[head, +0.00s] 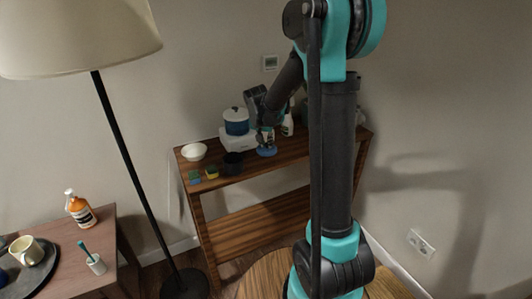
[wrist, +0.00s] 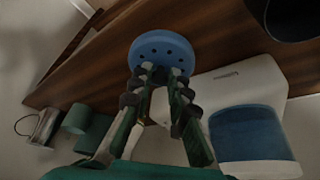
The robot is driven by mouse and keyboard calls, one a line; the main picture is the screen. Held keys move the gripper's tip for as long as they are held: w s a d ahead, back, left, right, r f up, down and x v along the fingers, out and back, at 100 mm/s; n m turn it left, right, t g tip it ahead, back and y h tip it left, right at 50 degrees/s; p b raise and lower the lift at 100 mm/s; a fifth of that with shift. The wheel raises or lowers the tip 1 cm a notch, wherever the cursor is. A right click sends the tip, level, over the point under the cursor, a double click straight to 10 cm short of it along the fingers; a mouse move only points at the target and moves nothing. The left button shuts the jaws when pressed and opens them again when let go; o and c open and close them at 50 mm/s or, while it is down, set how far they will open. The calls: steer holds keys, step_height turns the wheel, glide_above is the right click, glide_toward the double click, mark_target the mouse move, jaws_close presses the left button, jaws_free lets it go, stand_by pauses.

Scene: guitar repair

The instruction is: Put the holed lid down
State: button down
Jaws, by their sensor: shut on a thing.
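The holed lid is a round blue disc with a ring of small dark holes; it shows in the wrist view (wrist: 160,46) just beyond my fingertips. In the head view the lid (head: 267,152) is at the top board of the wooden shelf (head: 290,153), below my gripper (head: 266,138). My gripper (wrist: 161,78) is shut on the lid, with its fingers pointing down at it. The fingers hide the lid's near edge and the grip point. I cannot tell whether the lid touches the board or hangs slightly above it.
A dark cup (head: 232,163) stands left of the lid. A white bowl (head: 194,151), sponges (head: 212,173) and a white bottle (head: 288,124) share the board. The board's front right is bare.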

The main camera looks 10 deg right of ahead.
mark_target(265, 150)
steer(key=shift+f, duration=2.45)
steer(key=shift+f, duration=0.1)
steer(key=c, duration=1.5)
jaws_free()
steer(key=shift+o, duration=0.2)
steer(key=v, duration=1.2)
steer(key=s+d+f+n, duration=0.1)
steer(key=s+d+f, duration=0.1)
steer(key=s, duration=0.6)
steer(key=s+d+f+n+y, duration=0.1)
steer(key=s+f, duration=0.3)
steer(key=s, duration=0.5)
steer(key=s+d+f+n+y, duration=0.1)
steer(key=s+d+f+n, duration=0.2)
steer(key=s, duration=0.5)
steer(key=shift+s+d+f, duration=0.25)
steer(key=shift+s+f, duration=0.15)
steer(key=shift+f, duration=0.25)
